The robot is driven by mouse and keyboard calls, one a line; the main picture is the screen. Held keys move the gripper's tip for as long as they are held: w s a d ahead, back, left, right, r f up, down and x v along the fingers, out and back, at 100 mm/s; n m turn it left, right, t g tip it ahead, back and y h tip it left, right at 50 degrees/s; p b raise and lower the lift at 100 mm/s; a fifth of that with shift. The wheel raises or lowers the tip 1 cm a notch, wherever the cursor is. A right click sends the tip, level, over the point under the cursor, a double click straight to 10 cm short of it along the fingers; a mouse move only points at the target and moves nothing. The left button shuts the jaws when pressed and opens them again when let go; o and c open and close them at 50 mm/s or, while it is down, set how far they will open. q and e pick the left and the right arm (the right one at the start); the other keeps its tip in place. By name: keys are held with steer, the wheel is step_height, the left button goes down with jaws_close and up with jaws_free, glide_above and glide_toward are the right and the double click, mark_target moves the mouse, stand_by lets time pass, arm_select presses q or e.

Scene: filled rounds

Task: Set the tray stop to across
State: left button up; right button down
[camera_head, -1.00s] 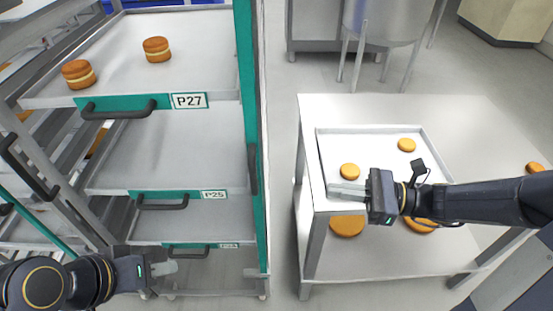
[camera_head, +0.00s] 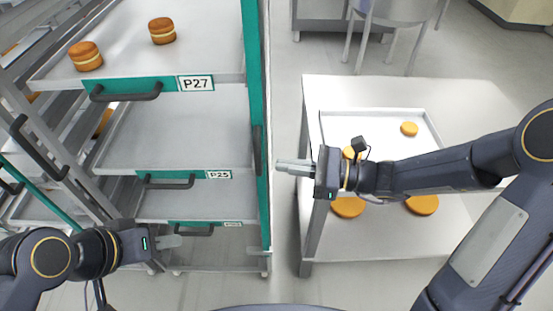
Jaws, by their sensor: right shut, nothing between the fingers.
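A teal post (camera_head: 250,60) stands at the right front edge of the rack. A dark narrow bar (camera_head: 257,150) lies upright along this post, level with the P25 tray; it looks like the tray stop. My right gripper (camera_head: 280,167) is shut and empty. Its fingers point left, and their tips appear just right of the post near the bar's lower part; I cannot tell whether they touch it. My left gripper (camera_head: 178,241) is low at the left, in front of the lowest labelled tray. Its fingers overlap in this view, so its opening is unclear.
The rack holds trays with dark handles; the P27 tray (camera_head: 205,60) carries two filled rounds. The P25 tray (camera_head: 175,135) looks empty. A steel table (camera_head: 465,130) at the right bears a tray with rounds. Floor shows between rack and table.

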steer(key=shift+w+a, duration=0.15)
steer(key=shift+a, duration=0.55)
steer(key=shift+w+a, duration=0.15)
steer(key=shift+a, duration=0.5)
steer(key=shift+a, duration=0.1)
steer(key=a+b, duration=0.2)
steer(key=a, duration=0.3)
steer(key=shift+a, duration=0.35)
steer(key=shift+r, duration=0.1)
